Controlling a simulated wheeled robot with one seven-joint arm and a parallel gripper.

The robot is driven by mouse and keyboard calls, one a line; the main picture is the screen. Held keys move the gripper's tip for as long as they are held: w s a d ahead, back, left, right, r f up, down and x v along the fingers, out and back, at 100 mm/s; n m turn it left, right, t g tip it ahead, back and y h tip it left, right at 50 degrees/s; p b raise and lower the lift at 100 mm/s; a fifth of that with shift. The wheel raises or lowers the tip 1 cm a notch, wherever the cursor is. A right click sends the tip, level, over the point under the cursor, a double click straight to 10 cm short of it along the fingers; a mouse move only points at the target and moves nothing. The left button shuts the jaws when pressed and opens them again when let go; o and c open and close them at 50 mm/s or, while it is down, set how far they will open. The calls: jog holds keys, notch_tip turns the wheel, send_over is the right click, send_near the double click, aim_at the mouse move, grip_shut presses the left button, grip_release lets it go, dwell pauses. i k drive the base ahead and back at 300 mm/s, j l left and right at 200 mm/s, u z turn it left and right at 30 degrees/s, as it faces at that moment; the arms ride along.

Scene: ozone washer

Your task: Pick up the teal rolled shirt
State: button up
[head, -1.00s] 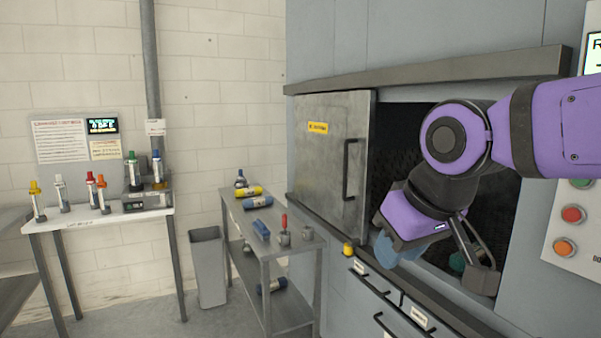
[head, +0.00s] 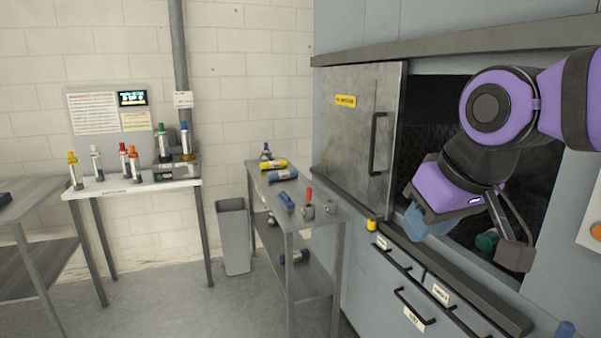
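A teal roll (head: 487,241), which looks like the rolled shirt, shows in the washer opening, mostly hidden behind my gripper. My gripper (head: 472,232) hangs at the opening, pointing down, with its dark fingers spread apart. The teal roll appears between the fingers in the picture, beside the right finger. I cannot tell whether it is touched. A lighter blue cloth-like thing (head: 428,226) shows under the gripper's left side, partly hidden by it.
The washer's sliding door (head: 350,140) covers the left of the opening. A yellow knob-like item (head: 371,225) sits on the ledge. A metal cart (head: 335,217) with rolls stands left of the washer, near a grey bin (head: 234,237). A white table (head: 110,190) holds several bottles.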

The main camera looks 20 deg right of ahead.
aim_at(487, 242)
jog(key=k+z, duration=0.1)
jog(key=z, duration=1.4)
jog(key=i+j+z, duration=0.1)
jog(key=j, duration=0.45)
jog(key=i+j+z, duration=0.1)
jog(key=j, duration=0.4)
jog(key=i+j, duration=0.2)
jog(key=j, duration=0.4)
jog(key=i+j+z, duration=0.15)
jog(key=j, duration=0.35)
